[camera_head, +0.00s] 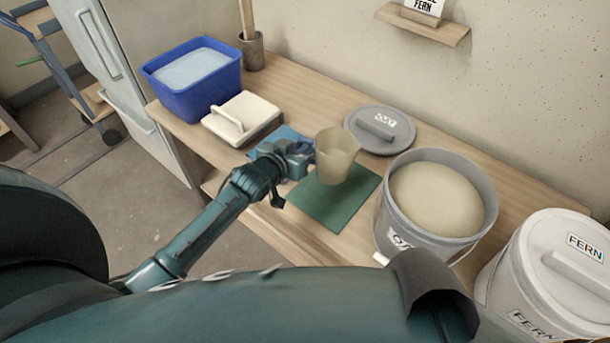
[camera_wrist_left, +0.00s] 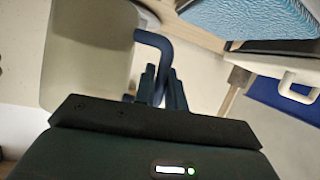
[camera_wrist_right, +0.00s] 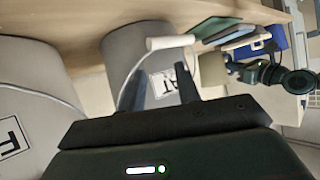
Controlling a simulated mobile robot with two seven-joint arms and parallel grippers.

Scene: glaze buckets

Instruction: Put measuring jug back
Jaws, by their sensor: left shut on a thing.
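The measuring jug (camera_head: 337,158) is a cloudy beige, see-through cup with a blue handle. It is upright over the green mat (camera_head: 335,205); I cannot tell whether its base touches the mat. My left gripper (camera_head: 302,150) is shut on the handle from the left. In the left wrist view the fingers (camera_wrist_left: 160,85) close on the blue handle (camera_wrist_left: 155,45), with the jug body (camera_wrist_left: 85,55) beside them. My right gripper (camera_wrist_right: 160,88) is open and empty near the grey bucket, with the bail's white grip (camera_wrist_right: 170,42) beyond its fingers.
A grey bucket (camera_head: 381,208) of beige glaze stands right of the mat, its grey lid (camera_head: 398,122) behind. A white FERN bucket (camera_head: 545,265) is at right. A blue tub (camera_head: 190,103) of pale-blue contents, a cream lid (camera_head: 258,106) and a brush pot (camera_head: 252,55) are at left.

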